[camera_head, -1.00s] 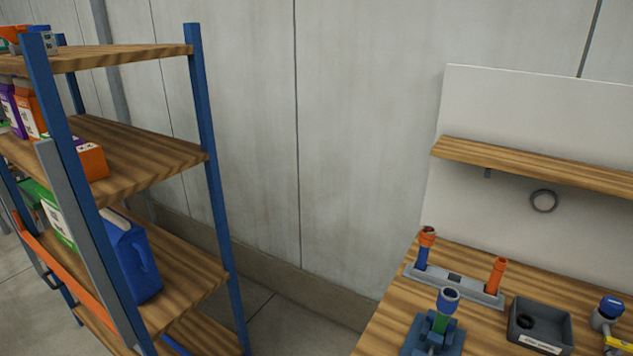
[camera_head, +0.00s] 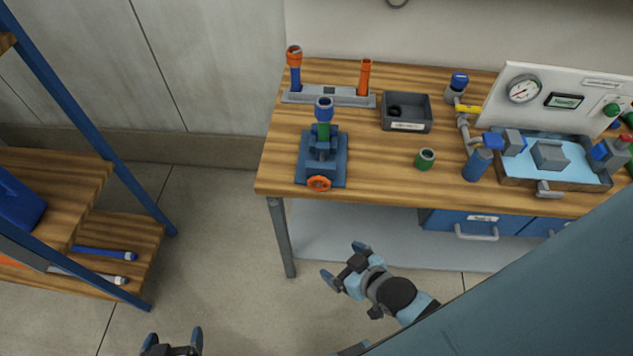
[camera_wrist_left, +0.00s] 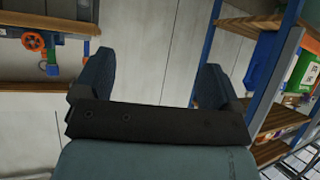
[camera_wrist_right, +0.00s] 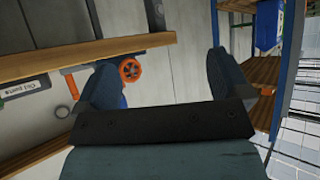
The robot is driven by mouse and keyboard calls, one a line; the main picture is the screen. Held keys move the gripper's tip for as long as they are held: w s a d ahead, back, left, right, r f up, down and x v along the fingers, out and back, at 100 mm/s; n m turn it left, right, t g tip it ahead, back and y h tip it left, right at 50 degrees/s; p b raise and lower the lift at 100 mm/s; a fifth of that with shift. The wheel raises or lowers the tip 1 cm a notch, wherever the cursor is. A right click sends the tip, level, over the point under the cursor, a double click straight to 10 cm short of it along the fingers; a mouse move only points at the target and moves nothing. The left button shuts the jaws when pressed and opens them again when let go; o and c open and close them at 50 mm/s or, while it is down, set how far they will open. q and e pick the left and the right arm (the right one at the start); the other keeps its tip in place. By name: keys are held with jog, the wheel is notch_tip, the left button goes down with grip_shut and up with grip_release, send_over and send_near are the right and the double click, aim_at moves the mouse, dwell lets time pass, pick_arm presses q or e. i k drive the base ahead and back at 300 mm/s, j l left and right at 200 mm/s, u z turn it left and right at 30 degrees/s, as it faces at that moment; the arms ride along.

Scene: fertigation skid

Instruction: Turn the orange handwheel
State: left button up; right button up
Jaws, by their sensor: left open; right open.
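The orange handwheel (camera_head: 319,183) is on the front of a blue vise (camera_head: 310,160) at the bench's front left edge. The vise jaws hold an upright green and blue part (camera_head: 324,115). My left gripper (camera_head: 173,342) is open and empty at the bottom of the head view, well away from the bench. My right gripper (camera_head: 345,266) is open and empty below and in front of the bench edge. The handwheel also shows in the left wrist view (camera_wrist_left: 33,41), and in the right wrist view (camera_wrist_right: 130,70), partly beside a finger.
The wooden bench (camera_head: 390,175) holds a grey bin (camera_head: 407,112), a green cup (camera_head: 425,159), a tool holder (camera_head: 330,97), pipework and a gauge panel (camera_head: 545,100). A blue-framed shelf (camera_head: 85,95) stands at left. The floor between is clear.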

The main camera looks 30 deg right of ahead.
aim_at(320, 181)
jog(key=i+j+z, duration=0.2)
jog(key=z, duration=0.2)
jog(key=i+j+z, duration=0.3)
jog(key=z, duration=0.15)
jog(key=i+j+z, duration=0.15)
jog(key=j+z, duration=0.25)
jog(key=i+j+z, duration=0.15)
jog(key=j+z, duration=1.55)
